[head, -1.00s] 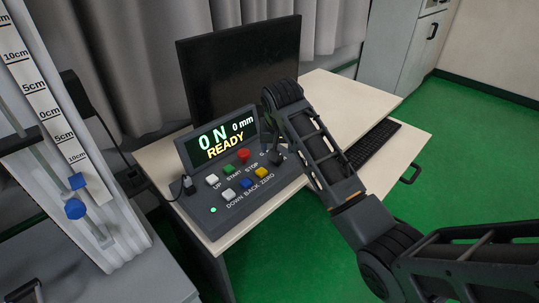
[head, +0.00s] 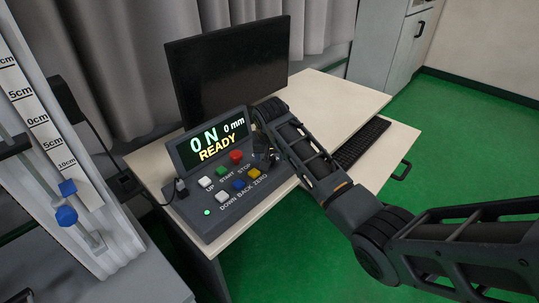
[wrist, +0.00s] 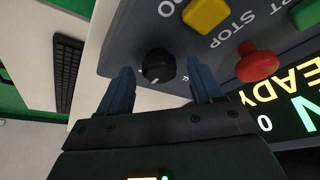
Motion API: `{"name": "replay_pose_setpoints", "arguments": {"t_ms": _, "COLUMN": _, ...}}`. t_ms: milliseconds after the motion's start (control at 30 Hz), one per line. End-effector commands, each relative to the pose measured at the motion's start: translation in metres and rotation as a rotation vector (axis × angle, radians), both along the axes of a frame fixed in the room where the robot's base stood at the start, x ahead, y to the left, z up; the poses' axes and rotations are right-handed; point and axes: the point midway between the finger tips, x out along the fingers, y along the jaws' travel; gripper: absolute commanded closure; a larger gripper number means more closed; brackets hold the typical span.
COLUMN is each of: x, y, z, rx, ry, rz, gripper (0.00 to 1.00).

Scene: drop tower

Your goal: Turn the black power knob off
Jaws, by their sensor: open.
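The black knob (wrist: 158,65) sits on the dark control panel (wrist: 128,38), below the STOP label in the wrist view. My gripper (wrist: 160,80) is open, its two blue-grey fingers spread on either side of the knob with visible gaps. I cannot tell whether the fingertips are level with the knob. In the head view my arm covers the right end of the panel (head: 223,212), and the knob cannot be made out there. My gripper (head: 266,160) shows only as a dark shape there. The display (head: 213,140) reads 0 N, 0 mm and READY.
A red button (wrist: 257,62) stands close to the right finger and a yellow button (wrist: 207,14) lies beyond. A monitor (head: 228,70) stands behind the panel, with a keyboard (head: 361,143) at right. The drop tower scale (head: 42,125) is at left.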

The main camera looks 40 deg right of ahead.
Motion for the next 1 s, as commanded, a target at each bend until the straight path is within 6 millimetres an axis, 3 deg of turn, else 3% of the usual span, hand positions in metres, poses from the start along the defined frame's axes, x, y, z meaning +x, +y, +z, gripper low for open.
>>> {"name": "replay_pose_setpoints", "arguments": {"t_ms": 67, "x": 0.0, "y": 0.0, "z": 0.0001, "rx": 0.0, "ry": 0.0, "rz": 0.0, "gripper": 0.35}}
{"name": "replay_pose_setpoints", "arguments": {"t_ms": 633, "x": -0.0003, "y": 0.0001, "z": 0.0001, "rx": 0.0, "ry": 0.0, "rz": 0.0, "gripper": 0.89}}
{"name": "replay_pose_setpoints", "arguments": {"t_ms": 1000, "x": -0.0008, "y": 0.0, "z": 0.0012, "rx": 0.002, "ry": 0.001, "rz": 0.068, "gripper": 0.89}}
